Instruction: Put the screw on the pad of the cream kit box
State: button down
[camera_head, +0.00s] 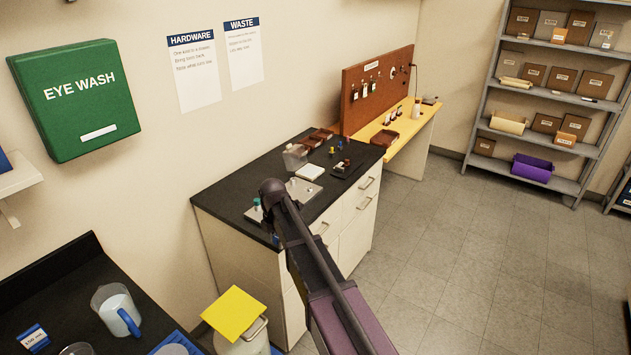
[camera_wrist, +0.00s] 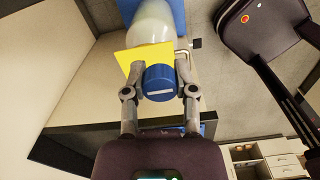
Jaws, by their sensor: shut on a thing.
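My gripper (camera_wrist: 160,78) is shut on a blue round knob-like piece (camera_wrist: 160,88) with a pale strip on its face, seen between the fingers in the wrist view. I take this piece as the screw, but no thread shows. In the head view, my arm rises from the bottom across the counter's front, and neither the fingers nor the held piece can be made out. No box is clearly the cream kit box. A small pale square item (camera_head: 310,172) lies on the dark counter, and I cannot tell whether it belongs to that box.
The dark counter (camera_head: 262,180) carries several small items. A wooden bench (camera_head: 416,124) with a pegboard stands beyond it. A yellow square sheet (camera_head: 231,312) lies over a white bin (camera_head: 254,340), below left. A shelf with boxes stands at right. The floor between is clear.

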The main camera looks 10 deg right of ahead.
aim_at(308, 172)
jog(key=k, duration=0.55)
jog(key=z, duration=0.6)
jog(key=i, duration=1.5)
jog(key=u, duration=0.45)
jog(key=i, duration=0.8)
jog(key=u, duration=0.45)
